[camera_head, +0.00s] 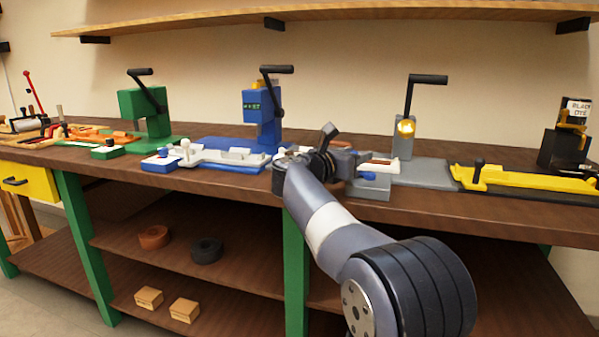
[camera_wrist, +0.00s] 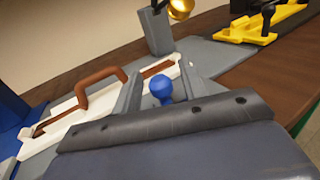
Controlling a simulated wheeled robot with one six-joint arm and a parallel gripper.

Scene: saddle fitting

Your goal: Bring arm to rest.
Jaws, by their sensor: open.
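My arm reaches from the lower right up to the workbench (camera_head: 520,215). My gripper (camera_head: 362,165) is over the front of the grey station (camera_head: 425,172). In the wrist view my gripper (camera_wrist: 158,88) shows two grey fingers standing apart, with nothing gripped. A blue knob (camera_wrist: 161,90) shows between them, and also in the head view (camera_head: 368,176). I cannot tell whether the fingers touch anything. Just beyond lies a pale tray (camera_wrist: 62,118) with a brown strap or handle (camera_wrist: 100,82) arching over it. My wrist hides part of this station in the head view.
A blue press (camera_head: 262,105) and a green press (camera_head: 140,105) stand to the left. A grey post with a black lever (camera_head: 403,145) rises behind my gripper. A yellow clamp fixture (camera_head: 525,180) and a black dye stand (camera_head: 562,147) are to the right. A shelf (camera_head: 330,15) hangs above.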

